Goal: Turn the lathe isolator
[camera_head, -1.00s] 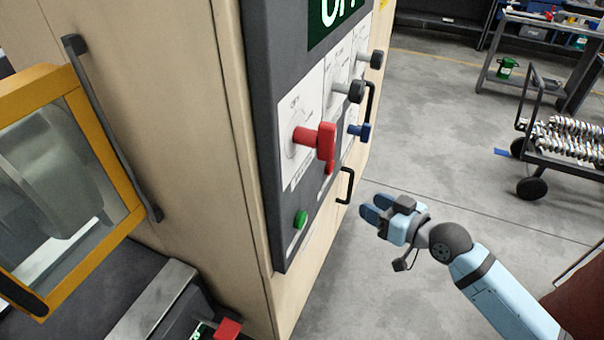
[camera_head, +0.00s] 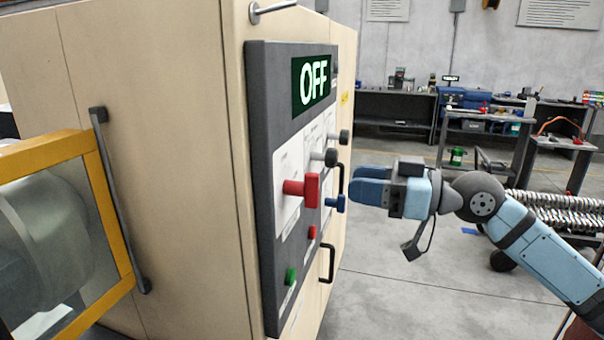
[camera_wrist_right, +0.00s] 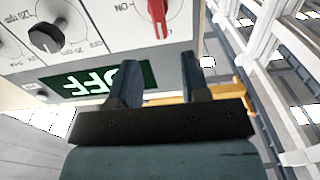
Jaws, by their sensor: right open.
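The isolator's red handle (camera_head: 302,190) stands out from a white plate on the dark control panel (camera_head: 262,110), whose green display (camera_head: 313,78) reads OFF. In the right wrist view the red handle (camera_wrist_right: 158,18) shows at the top edge beside an ON mark, partly cut off. My right gripper (camera_head: 355,186) is open and empty, to the right of the red handle and apart from it. In the right wrist view its two fingers (camera_wrist_right: 160,78) are spread, with the inverted OFF display (camera_wrist_right: 100,80) behind them. My left gripper is not in view.
Black knobs (camera_head: 330,157), a blue handle (camera_head: 337,203), a small red button (camera_head: 312,232) and a green button (camera_head: 291,275) share the panel. A black pull handle (camera_head: 328,264) juts out below. A yellow-framed door (camera_head: 110,215) is at left.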

